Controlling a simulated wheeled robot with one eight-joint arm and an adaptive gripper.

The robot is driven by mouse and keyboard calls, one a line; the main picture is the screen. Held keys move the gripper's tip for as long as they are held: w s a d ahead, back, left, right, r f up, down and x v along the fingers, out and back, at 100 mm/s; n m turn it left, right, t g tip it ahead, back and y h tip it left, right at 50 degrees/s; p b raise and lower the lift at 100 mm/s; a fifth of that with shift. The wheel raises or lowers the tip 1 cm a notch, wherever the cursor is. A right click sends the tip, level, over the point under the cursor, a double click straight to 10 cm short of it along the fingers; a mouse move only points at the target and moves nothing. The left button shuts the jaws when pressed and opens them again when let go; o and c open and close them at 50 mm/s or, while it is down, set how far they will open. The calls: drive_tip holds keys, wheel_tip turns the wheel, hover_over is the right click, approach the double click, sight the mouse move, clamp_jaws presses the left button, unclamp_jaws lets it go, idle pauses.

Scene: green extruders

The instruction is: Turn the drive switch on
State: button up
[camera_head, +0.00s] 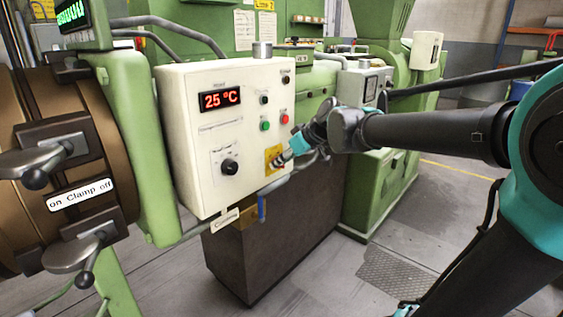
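A cream control box (195,158) stands left of centre on the green machine. Low on its right side is a yellow plate (270,153) with a switch, partly hidden by my gripper. A black rotary knob (229,167) sits to the left of the plate. I cannot read which switch is labelled as the drive.
A red "25 °C" display (220,99), a green button (265,125) and a red button (284,121) are on the same panel. Clamp handles (40,160) protrude at the left. A blue-handled item (261,208) hangs below the box.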

clamp_jaws()
drive_tip(key=shift+w+d+m+g+y, duration=0.2)
drive_tip(key=shift+m+g+y, duration=0.4)
drive_tip(key=shift+g+y, duration=0.25)
drive_tip(key=shift+w+d+f+m+g+y, duration=0.1)
drive_tip(key=shift+m+g+y, duration=0.35)
drive_tip(key=shift+g, duration=0.1)
drive_tip(key=shift+w+f+m+g+y, duration=0.1)
drive_tip(key=shift+m+g+y, duration=0.3)
drive_tip(key=shift+g, duration=0.1)
drive_tip(key=shift+w+d+f+m+g+y, duration=0.1)
drive_tip(key=shift+m+g+y, duration=0.7)
drive_tip(key=shift+y, duration=0.3)
drive_tip(key=shift+f+m+g+y, duration=0.2)
drive_tip(key=shift+m+g+y, duration=0.7)
drive_tip(key=shift+y, duration=0.3)
